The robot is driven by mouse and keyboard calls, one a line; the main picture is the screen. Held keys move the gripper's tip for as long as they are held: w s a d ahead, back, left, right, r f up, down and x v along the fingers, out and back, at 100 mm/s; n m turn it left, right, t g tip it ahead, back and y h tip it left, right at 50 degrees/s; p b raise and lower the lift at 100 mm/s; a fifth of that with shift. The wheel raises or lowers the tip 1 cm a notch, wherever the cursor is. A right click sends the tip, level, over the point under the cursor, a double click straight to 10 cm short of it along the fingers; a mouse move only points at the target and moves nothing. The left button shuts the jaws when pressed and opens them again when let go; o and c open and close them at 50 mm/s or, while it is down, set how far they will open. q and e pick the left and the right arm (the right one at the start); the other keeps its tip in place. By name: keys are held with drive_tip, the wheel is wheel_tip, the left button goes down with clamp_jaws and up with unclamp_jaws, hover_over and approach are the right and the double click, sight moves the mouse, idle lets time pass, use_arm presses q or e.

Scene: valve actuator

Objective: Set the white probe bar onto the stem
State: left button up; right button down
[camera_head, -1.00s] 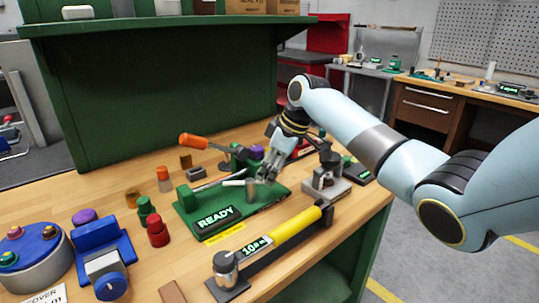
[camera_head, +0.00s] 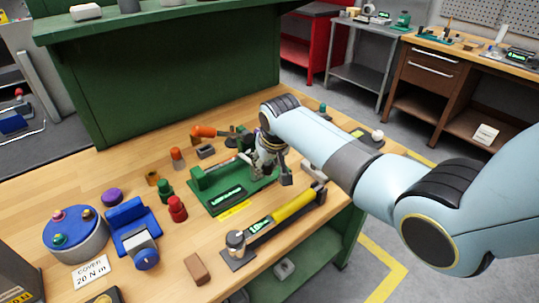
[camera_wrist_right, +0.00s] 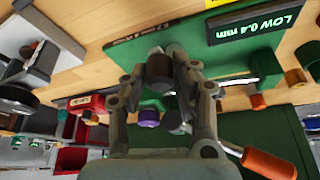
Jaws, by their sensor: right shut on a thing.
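The green fixture (camera_head: 232,202) stands on the wooden bench, with a dark display on its front. In the right wrist view the display (camera_wrist_right: 254,24) reads LOW 0.4 mm. My right gripper (camera_head: 264,168) is low over the fixture's right part, where the stem stood visible earlier. A short pale piece, which looks like the white probe bar (camera_head: 245,158), juts left from the gripper. In the wrist view the shut fingers (camera_wrist_right: 160,82) hold a dark-shaded piece. The fingers hide the stem and any contact with it. My left gripper is not in view.
A yellow-handled tool (camera_head: 294,205) lies in front of the fixture. Red (camera_head: 177,208) and green (camera_head: 164,190) knobs stand to the left, with a blue clamp block (camera_head: 132,225) beyond. An orange-handled tool (camera_head: 203,131) lies behind.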

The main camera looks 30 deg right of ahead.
drive_tip(key=shift+a+r+m+p, duration=0.1)
drive_tip(key=shift+a+m+p, duration=0.2)
drive_tip(key=shift+m, duration=0.3)
drive_tip(key=c, duration=1.1)
unclamp_jaws()
drive_tip(key=shift+o, duration=0.2)
drive_tip(key=v, duration=1.2)
drive_tip(key=shift+a, duration=0.25)
drive_tip(key=shift+w, duration=0.1)
